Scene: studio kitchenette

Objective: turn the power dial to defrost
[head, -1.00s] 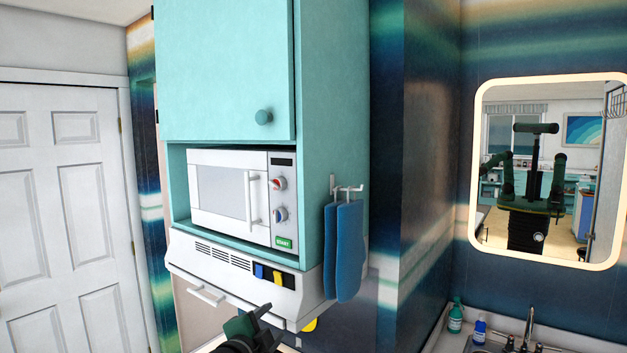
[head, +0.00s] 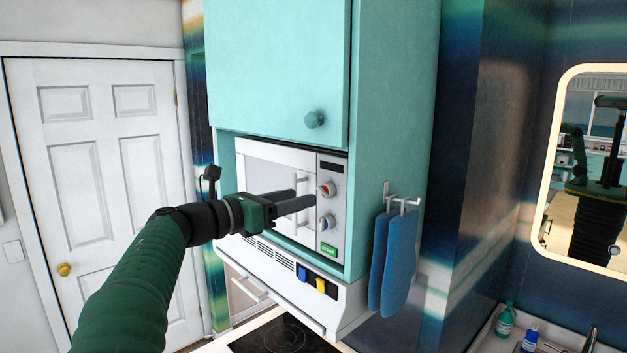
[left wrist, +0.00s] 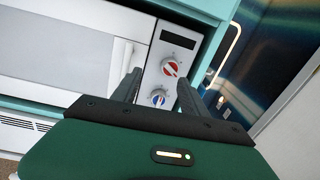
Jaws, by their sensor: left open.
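The white microwave (head: 272,155) sits in the teal cabinet, its door closed. Its panel has an upper dial with a red face (head: 326,188) and a lower dial with a blue face (head: 327,222). Their markings are too small to read, so I cannot tell which is the power dial. My left gripper (head: 304,198) is open and empty in front of the panel, its fingers pointing at the dials. In the left wrist view the red dial (left wrist: 171,68) and blue dial (left wrist: 158,98) show between the fingers, apparently untouched. My right gripper is not in view.
The microwave's handle (head: 293,207) stands out left of the dials, close to my fingers. A green start button (head: 329,249) is below them. Blue mitts (head: 385,262) hang on the cabinet's right side. A range hood (head: 330,303) juts out underneath, above a dark cooktop (head: 280,338).

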